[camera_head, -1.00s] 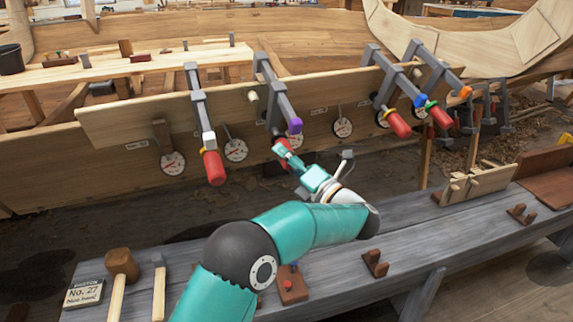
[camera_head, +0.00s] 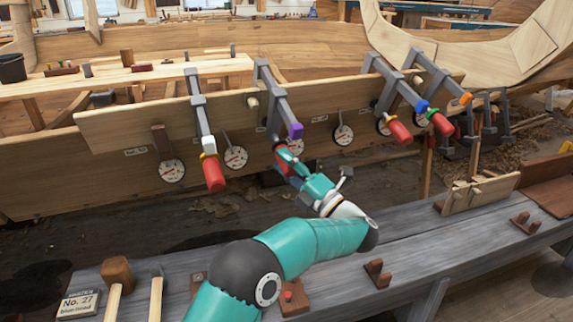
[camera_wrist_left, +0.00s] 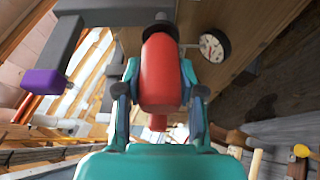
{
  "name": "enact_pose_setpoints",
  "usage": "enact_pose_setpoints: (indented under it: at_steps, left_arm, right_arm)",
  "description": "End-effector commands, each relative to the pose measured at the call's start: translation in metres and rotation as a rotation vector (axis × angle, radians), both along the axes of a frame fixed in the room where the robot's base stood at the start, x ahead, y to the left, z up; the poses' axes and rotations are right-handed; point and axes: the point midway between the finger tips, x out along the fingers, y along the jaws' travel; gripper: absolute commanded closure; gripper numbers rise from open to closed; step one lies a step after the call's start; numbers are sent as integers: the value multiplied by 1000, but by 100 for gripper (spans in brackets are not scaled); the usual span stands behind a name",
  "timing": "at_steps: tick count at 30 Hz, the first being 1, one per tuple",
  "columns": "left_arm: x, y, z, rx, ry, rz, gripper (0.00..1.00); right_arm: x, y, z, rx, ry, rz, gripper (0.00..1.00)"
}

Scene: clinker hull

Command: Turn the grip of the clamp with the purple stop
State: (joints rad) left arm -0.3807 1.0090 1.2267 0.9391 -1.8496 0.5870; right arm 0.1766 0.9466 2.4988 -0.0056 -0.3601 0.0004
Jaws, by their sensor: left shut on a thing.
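The clamp with the purple stop (camera_head: 296,131) hangs on the plank at the middle of the head view. Its red grip (camera_head: 281,156) is partly hidden by my left gripper (camera_head: 288,164). In the left wrist view the purple stop (camera_wrist_left: 43,81) is at the left and the red grip (camera_wrist_left: 162,72) fills the middle. My left gripper (camera_wrist_left: 160,95) is shut on the red grip, one finger on each side. My right gripper is in neither view.
A clamp with a white stop (camera_head: 208,145) is to the left; clamps with blue (camera_head: 421,106) and green stops are to the right. Dials sit along the plank. The grey bench (camera_head: 430,240) below carries mallets (camera_head: 117,271) and wooden blocks.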

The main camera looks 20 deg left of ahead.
Motion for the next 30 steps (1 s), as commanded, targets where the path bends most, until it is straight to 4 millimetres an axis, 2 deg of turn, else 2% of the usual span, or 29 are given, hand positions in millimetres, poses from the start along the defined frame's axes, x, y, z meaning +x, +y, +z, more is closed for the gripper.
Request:
enact_pose_setpoints:
  at_steps: [4, 5, 9, 20, 23, 30]
  left_arm:
    - [1, -2, -5, -1, 11, -7, 96]
    - [1, -2, -5, -1, 11, -7, 57]
    - [1, -2, -4, -2, 8, -6, 36]
    - [-1, -4, -3, -1, 3, -3, 36]
    - [-4, -12, -6, -1, 4, -5, 36]
    - [-19, -44, -20, -1, 5, -6, 36]
  right_arm:
    - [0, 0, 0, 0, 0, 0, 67]
    - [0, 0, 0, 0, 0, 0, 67]
    - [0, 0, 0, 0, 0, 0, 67]
    - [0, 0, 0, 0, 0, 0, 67]
    - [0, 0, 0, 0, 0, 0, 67]
    - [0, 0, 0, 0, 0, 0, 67]
